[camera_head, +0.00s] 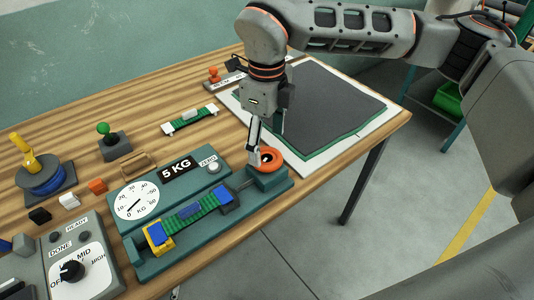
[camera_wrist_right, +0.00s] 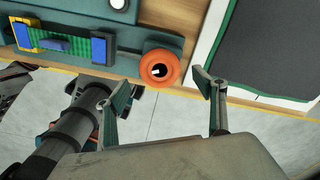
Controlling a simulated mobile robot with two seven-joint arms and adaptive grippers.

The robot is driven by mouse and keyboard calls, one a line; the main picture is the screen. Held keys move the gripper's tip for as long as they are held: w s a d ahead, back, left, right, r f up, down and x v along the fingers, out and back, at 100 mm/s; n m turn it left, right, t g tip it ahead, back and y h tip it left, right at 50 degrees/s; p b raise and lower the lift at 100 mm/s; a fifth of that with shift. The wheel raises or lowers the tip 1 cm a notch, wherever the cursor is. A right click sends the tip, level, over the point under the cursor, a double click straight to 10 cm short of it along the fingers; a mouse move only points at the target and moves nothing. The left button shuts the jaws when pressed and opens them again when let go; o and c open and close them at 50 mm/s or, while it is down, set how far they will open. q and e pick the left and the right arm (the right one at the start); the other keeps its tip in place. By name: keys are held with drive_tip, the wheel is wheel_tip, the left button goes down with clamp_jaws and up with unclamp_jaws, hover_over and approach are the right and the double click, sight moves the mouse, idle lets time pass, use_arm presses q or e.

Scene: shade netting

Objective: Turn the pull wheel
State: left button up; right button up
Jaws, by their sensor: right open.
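The pull wheel (camera_head: 274,166) is an orange ring with a dark centre, set on the right end of a teal tester base (camera_head: 270,190). It also shows in the right wrist view (camera_wrist_right: 147,68). My right gripper (camera_head: 267,146) comes down from above at the wheel, with one finger at its left rim. In the right wrist view its open fingers (camera_wrist_right: 163,86) are empty and spread wider than the wheel, which shows between and beyond their tips. I cannot tell whether a finger touches the wheel. My left gripper is not in view.
A dark net sheet (camera_head: 325,100) lies behind to the right. A control box (camera_head: 85,265) stands at front left. The table's front edge is close to the wheel.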

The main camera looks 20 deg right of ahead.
sight(267, 157)
wheel_tip(267, 157, down, 6)
drive_tip(key=shift+r, duration=0.1)
idle(0.4)
drive_tip(key=c, duration=1.1)
